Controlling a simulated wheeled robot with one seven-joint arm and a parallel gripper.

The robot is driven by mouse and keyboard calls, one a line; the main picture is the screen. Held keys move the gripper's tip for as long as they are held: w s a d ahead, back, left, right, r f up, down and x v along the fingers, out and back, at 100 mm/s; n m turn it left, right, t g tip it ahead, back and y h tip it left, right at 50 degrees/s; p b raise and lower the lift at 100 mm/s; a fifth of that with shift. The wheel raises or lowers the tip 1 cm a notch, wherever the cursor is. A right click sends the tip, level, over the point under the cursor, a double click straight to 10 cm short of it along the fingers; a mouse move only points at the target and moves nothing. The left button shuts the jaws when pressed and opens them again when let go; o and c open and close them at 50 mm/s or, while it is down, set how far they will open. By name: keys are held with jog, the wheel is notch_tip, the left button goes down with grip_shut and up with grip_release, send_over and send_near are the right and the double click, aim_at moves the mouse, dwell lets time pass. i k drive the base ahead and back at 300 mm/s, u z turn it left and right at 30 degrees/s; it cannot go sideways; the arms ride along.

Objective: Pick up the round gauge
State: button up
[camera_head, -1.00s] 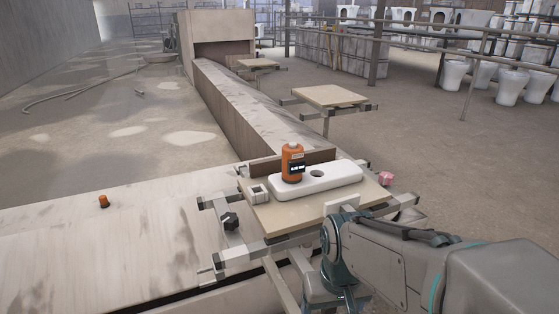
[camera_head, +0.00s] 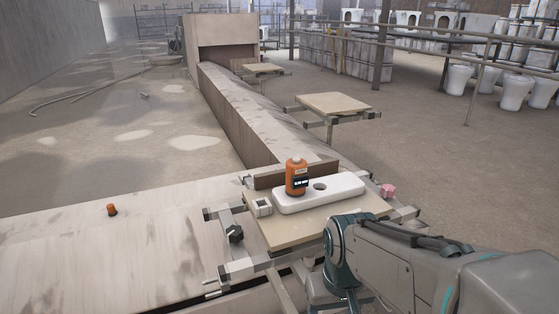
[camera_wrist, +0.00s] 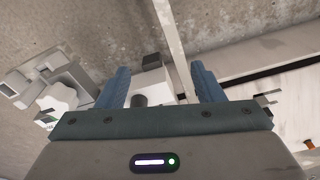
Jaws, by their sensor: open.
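An orange upright cylinder with a dark display band, which looks like the round gauge (camera_head: 297,181), stands on the left part of a white slab with a round hole (camera_head: 345,185). The slab lies on a beige square board (camera_head: 282,229). My gripper (camera_wrist: 162,78) shows in the wrist view with its two blue fingers apart and nothing held between them. In the head view my arm comes in from the lower right near the board, and its fingertips are hidden. The orange cylinder is not seen in the wrist view.
A small white block (camera_head: 262,207) sits left of the slab and a pink block (camera_head: 388,191) at its right. A small orange piece (camera_head: 111,210) is on the pale ledge at left. Metal bars and a black knob (camera_head: 235,233) stick out beside the board. Another board (camera_head: 333,103) stands behind.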

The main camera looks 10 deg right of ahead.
aim_at(297, 176)
jog(key=k, duration=0.5)
jog(key=u, duration=2.2)
jog(key=i, duration=2)
jog(key=z, duration=3.95)
jog(key=i, duration=0.55)
